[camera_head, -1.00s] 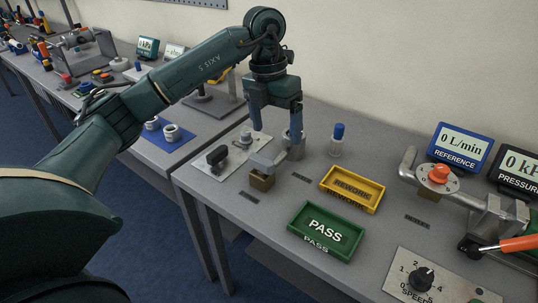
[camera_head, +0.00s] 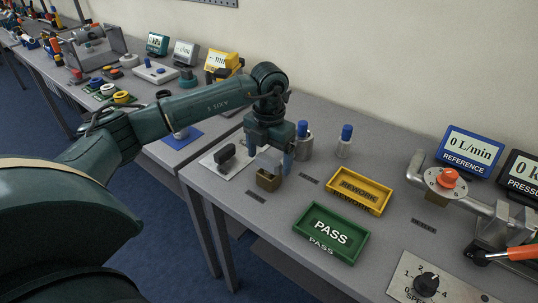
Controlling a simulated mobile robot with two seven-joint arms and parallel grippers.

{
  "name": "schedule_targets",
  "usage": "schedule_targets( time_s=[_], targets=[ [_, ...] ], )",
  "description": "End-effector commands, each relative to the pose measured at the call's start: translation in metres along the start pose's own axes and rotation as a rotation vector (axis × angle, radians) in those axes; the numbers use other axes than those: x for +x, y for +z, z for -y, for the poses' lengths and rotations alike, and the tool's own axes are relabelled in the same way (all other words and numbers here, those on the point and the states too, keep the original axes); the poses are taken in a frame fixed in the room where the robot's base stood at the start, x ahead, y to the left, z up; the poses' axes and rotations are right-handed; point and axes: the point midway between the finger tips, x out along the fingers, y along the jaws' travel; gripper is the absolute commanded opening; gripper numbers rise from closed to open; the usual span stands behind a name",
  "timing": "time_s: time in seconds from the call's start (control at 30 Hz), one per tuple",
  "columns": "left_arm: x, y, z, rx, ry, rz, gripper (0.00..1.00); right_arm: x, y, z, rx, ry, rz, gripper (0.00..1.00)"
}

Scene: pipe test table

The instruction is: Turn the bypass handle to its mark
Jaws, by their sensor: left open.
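My left gripper (camera_head: 270,158) is open and points down, its fingers around or just in front of a grey lever handle (camera_head: 267,163). I cannot tell whether they touch it. The lever sits on a brass block (camera_head: 268,181) on the grey table and is partly hidden by the gripper. No bypass label or mark is readable there. An orange knob (camera_head: 448,177) on a round dial sits on the pipe at the right. An orange-gripped lever (camera_head: 522,251) is at the right edge. My right gripper is not in view.
A black handle on a pale plate (camera_head: 226,163) lies left of the gripper. Blue-capped cylinders (camera_head: 345,141) stand behind. A yellow REWORK tray (camera_head: 386,205) and green PASS tray (camera_head: 358,249) lie to the right. A speed dial (camera_head: 426,284) is at front right.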

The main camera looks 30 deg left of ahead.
Motion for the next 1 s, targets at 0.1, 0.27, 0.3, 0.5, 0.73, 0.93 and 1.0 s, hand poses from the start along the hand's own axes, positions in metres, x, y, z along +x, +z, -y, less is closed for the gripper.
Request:
schedule_targets(
  time_s=[0.1, 0.27, 0.3, 0.5, 0.73, 0.93, 1.0],
  targets=[
    [0.0036, -0.0001, 0.0002, 0.001, 0.000, 0.000, 0.85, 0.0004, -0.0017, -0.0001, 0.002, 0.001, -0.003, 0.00],
    [0.0038, 0.0000, 0.0003, 0.001, -0.001, 0.000, 0.85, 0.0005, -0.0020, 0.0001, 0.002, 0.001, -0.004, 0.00],
    [0.0038, 0.0000, 0.0003, 0.001, -0.001, 0.000, 0.85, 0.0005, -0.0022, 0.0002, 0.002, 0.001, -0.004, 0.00],
    [0.0035, 0.0001, 0.0004, 0.001, -0.001, 0.000, 0.71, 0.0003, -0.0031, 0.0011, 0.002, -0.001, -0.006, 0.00],
    [0.0033, 0.0001, 0.0004, 0.001, -0.001, 0.001, 0.52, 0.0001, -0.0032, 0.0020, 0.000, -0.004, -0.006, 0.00],
    [0.0032, 0.0001, 0.0003, 0.001, -0.001, 0.001, 0.41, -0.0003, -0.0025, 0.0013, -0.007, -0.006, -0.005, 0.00],
    [0.0032, 0.0001, 0.0003, 0.005, -0.001, 0.001, 0.41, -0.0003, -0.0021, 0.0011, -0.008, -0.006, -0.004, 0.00]
  ],
)
